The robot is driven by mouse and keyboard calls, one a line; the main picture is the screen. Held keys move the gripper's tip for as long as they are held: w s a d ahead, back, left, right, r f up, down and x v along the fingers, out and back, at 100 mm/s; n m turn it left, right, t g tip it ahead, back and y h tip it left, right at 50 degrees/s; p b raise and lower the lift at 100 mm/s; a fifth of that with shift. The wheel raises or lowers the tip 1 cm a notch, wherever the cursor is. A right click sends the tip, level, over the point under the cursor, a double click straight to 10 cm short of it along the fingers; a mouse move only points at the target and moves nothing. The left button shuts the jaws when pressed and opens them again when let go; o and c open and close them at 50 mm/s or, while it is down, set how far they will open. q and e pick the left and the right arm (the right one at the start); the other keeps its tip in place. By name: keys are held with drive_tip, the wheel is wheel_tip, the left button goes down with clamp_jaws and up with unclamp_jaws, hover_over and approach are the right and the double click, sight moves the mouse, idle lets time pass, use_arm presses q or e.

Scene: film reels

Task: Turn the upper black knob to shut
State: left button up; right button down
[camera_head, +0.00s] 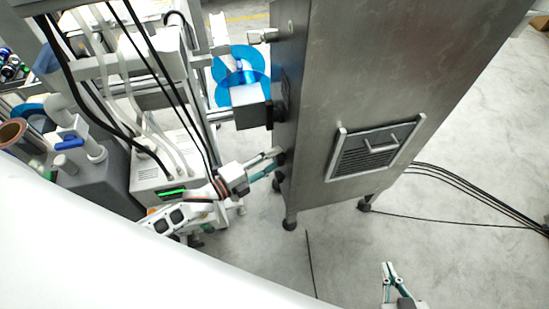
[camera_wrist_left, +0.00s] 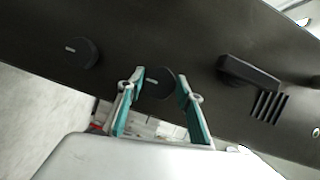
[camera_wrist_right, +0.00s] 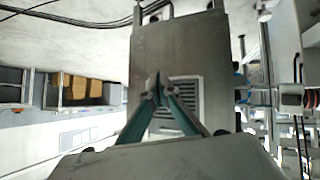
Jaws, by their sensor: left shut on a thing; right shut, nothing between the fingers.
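The steel cabinet (camera_head: 350,80) has two round black knobs low on its narrow side. In the left wrist view the upper black knob (camera_wrist_left: 157,84) sits between my left gripper's (camera_wrist_left: 160,76) two teal fingers, and its pale mark lies roughly level in the picture. The lower black knob (camera_wrist_left: 81,52) is to its left, untouched, also with a pale mark. In the head view my left gripper (camera_head: 276,158) reaches the cabinet side, covering most of the upper knob. My right gripper (camera_head: 386,266) is shut and empty over the floor; its fingertips meet in the right wrist view (camera_wrist_right: 157,82).
A black handle (camera_wrist_left: 248,72) and vent slots are right of the knobs in the left wrist view. A grey box (camera_head: 251,106) and blue reel (camera_head: 240,65) stand above my left gripper. Cables (camera_head: 480,205) lie on the floor at right.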

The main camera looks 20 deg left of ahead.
use_arm(q)
drive_tip(key=shift+d, duration=0.1)
idle(0.5)
drive_tip(key=o, duration=1.1)
drive_tip(key=o, duration=0.8)
drive_tip(key=shift+m, duration=0.3)
wheel_tip(320, 180, up, 10)
drive_tip(key=shift+w+r, duration=0.1)
drive_tip(key=shift+w, duration=0.05)
drive_tip(key=shift+r, duration=0.3)
drive_tip(key=shift+c, duration=1)
drive_tip(key=c, duration=0.6)
drive_tip(key=shift+f, duration=0.2)
